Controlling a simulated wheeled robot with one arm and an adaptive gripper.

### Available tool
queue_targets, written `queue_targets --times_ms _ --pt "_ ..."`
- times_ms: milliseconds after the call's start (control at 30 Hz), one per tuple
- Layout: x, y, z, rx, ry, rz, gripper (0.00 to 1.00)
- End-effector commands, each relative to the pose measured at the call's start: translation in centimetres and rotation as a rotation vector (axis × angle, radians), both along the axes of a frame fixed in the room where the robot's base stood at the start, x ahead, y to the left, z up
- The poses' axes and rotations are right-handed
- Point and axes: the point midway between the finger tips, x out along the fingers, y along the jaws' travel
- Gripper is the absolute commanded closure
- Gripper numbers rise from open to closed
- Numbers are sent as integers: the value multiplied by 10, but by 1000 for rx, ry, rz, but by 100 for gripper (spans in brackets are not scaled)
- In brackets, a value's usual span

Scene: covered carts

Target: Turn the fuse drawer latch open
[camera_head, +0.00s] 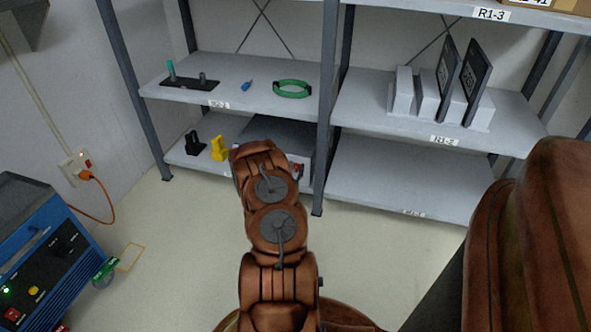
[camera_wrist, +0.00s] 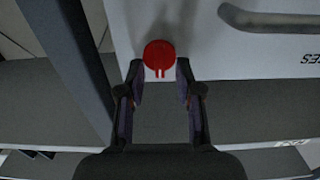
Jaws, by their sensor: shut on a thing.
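The red round latch (camera_wrist: 160,53) sits on the pale front of the fuse drawer (camera_wrist: 205,52) in the wrist view. Two short parallel red bars show at its near edge. My gripper (camera_wrist: 162,74) has one fingertip on each side of the latch and is shut on it. A grey bar handle (camera_wrist: 265,20) and upside-down dark lettering ending in "ES" lie to the right. In the head view a grey box (camera_head: 277,136) stands on the lower left shelf, partly behind my arm. My gripper is hidden there, and only a small red spot shows beside my arm.
A dark shelf post (camera_wrist: 72,45) stands close left of my gripper in the wrist view. A yellow piece (camera_head: 219,149) and a black piece (camera_head: 194,143) share the lower shelf. A blue machine (camera_head: 45,250) stands at the left. The lower right shelf (camera_head: 400,180) is bare.

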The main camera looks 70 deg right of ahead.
Motion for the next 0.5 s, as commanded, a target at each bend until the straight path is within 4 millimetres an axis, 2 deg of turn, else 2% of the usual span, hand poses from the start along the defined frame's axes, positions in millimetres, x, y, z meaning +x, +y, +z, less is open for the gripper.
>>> queue_targets --times_ms 267,500 --pt "-2 0 2 9 -59 -2 100" --pt "-4 0 5 25 -214 -4 100"
